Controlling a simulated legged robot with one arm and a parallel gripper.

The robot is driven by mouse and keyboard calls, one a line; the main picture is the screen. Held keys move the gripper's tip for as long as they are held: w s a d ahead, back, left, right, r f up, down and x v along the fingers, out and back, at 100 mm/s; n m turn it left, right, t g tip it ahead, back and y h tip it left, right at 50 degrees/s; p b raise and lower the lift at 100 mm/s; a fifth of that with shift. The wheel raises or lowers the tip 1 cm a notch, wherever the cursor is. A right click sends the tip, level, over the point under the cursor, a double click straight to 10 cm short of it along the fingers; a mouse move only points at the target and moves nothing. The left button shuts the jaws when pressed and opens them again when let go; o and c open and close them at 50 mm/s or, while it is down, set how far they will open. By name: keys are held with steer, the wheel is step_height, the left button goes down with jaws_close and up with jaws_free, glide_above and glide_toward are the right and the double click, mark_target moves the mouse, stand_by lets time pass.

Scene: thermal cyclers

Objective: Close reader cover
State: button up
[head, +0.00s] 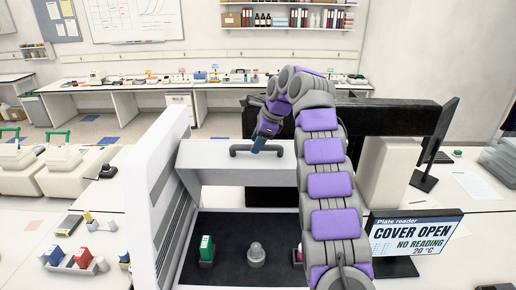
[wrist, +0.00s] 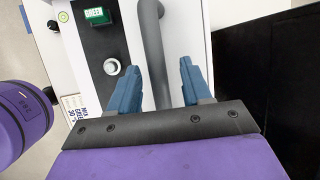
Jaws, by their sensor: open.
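The plate reader's light grey cover (head: 205,160) is raised and tilted, with a dark bar handle (head: 240,151) across its upper part. The handle also shows in the wrist view (wrist: 152,40). My gripper (head: 258,145) is at the handle; its blue fingers (wrist: 160,85) are open in the wrist view, one on each side of the bar. I cannot tell whether they touch it. The reader's screen (head: 415,235) reads "COVER OPEN", "NO READING", "20 °C". My arm hides the right part of the cover and reader.
On the dark reader deck (head: 225,225) stand a green block (head: 207,248) and a pale round knob (head: 256,252). A tall white side panel (head: 160,190) rises at left. A monitor (head: 440,140) stands at right. A rack of coloured blocks (head: 72,262) is on the left bench.

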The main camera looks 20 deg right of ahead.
steer(key=shift+w+a+f, duration=0.15)
steer(key=shift+a+f, duration=0.2)
steer(key=shift+f, duration=0.05)
steer(key=shift+c, duration=0.2)
steer(key=shift+d, duration=0.1)
jaws_close()
